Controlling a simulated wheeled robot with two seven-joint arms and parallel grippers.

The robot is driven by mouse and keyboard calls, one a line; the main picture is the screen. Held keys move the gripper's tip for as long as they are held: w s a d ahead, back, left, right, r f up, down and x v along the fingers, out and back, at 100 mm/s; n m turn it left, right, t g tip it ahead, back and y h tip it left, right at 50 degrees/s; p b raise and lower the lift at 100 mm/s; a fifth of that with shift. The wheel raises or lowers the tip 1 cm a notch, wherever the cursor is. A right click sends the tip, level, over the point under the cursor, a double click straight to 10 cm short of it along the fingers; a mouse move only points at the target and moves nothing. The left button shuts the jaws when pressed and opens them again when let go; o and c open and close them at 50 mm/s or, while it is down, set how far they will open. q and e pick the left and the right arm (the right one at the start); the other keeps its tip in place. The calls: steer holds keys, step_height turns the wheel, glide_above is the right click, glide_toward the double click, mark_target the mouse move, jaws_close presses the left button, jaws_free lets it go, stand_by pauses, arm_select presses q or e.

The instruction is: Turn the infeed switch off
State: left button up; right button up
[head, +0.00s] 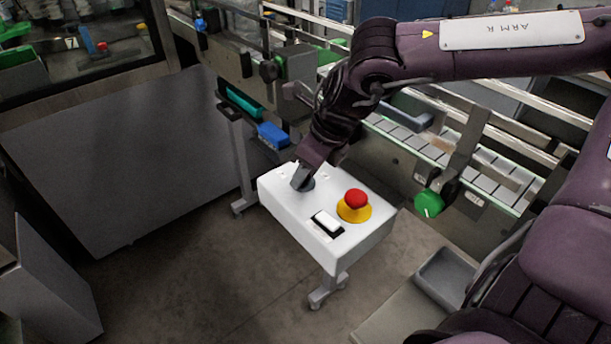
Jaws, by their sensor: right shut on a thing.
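A white control box (305,230) stands on a wheeled post in the middle of the head view. Its top carries a red mushroom button (356,199) on a yellow base and a white rocker (328,222) in a black frame. My right gripper (303,182) points down at the far left part of the box top. It is shut on a small dark part there, which looks like the infeed switch. The fingers and wrist hide most of that part, so its position cannot be read. My left gripper is not in view.
A conveyor with metal rails (480,170) runs behind the box. A green knob (428,203) sits on its near side. A blue block (273,135) is on the frame behind the box. A grey tray (447,277) lies at lower right. The floor left of the box is clear.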

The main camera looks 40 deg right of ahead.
steer(key=n+b, duration=0.1)
steer(key=n, duration=0.1)
steer(key=shift+d+f+n+g+y, duration=0.1)
steer(key=shift+f+n+g+y, duration=0.05)
steer(key=shift+n+g+y, duration=0.2)
steer(key=n+y+b, duration=0.1)
steer(key=n, duration=0.2)
steer(key=shift+w+g, duration=0.1)
steer(key=shift+g, duration=0.25)
steer(key=n, duration=0.2)
steer(key=n+g+b, duration=0.1)
steer(key=n, duration=0.1)
steer(key=shift+w+d+g+y, duration=0.1)
steer(key=shift+g+y, duration=0.15)
steer(key=shift+g, duration=0.05)
steer(key=shift+w+n+g, duration=0.1)
steer(key=shift+n+g, duration=0.5)
steer(key=shift+n, duration=1.15)
steer(key=shift+b, duration=0.3)
steer(key=o, duration=1)
steer(key=shift+r, duration=0.2)
steer(key=shift+d+r, duration=0.1)
steer(key=shift+r, duration=0.15)
steer(key=v, duration=0.7)
steer(key=shift+w+d, duration=0.1)
steer(key=shift+d, duration=0.05)
